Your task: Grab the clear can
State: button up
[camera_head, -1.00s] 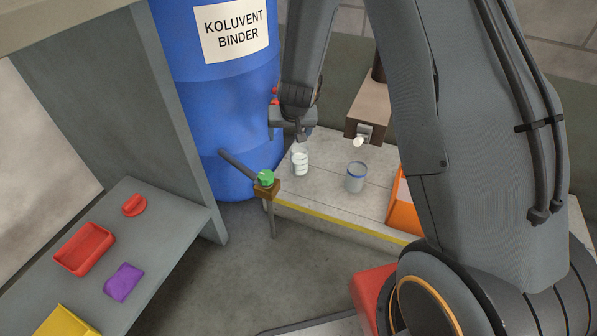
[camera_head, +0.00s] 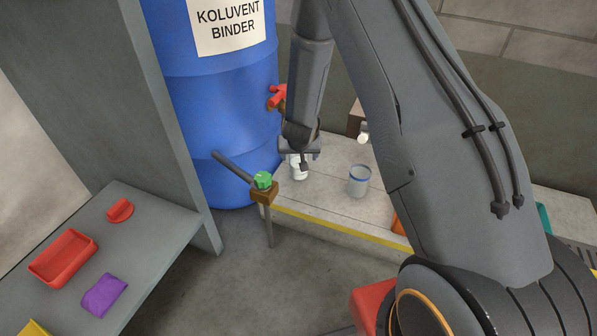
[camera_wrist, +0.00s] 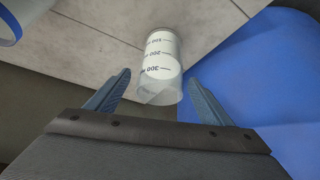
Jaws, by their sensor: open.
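A clear can (camera_head: 299,173) with a white graduated band stands near the left end of the low table, partly hidden by my gripper (camera_head: 299,158). In the wrist view the clear can (camera_wrist: 162,62) shows its printed marks and lies between and just beyond the tips of my open gripper (camera_wrist: 157,80). I see space on both sides of it, and no finger visibly grips it.
A blue barrel (camera_head: 222,110) with a red tap (camera_head: 276,97) stands close behind on the left. A green-topped post with a grey lever (camera_head: 263,185) is at the table's left corner. A grey shelf at left holds a red tray (camera_head: 63,257) and a purple item (camera_head: 103,295).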

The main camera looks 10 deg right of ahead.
jog(key=b+x, duration=0.1)
jog(key=x, duration=0.1)
jog(key=shift+w+f, duration=0.2)
jog(key=shift+f, duration=0.1)
jog(key=shift+r, duration=0.1)
grip_shut()
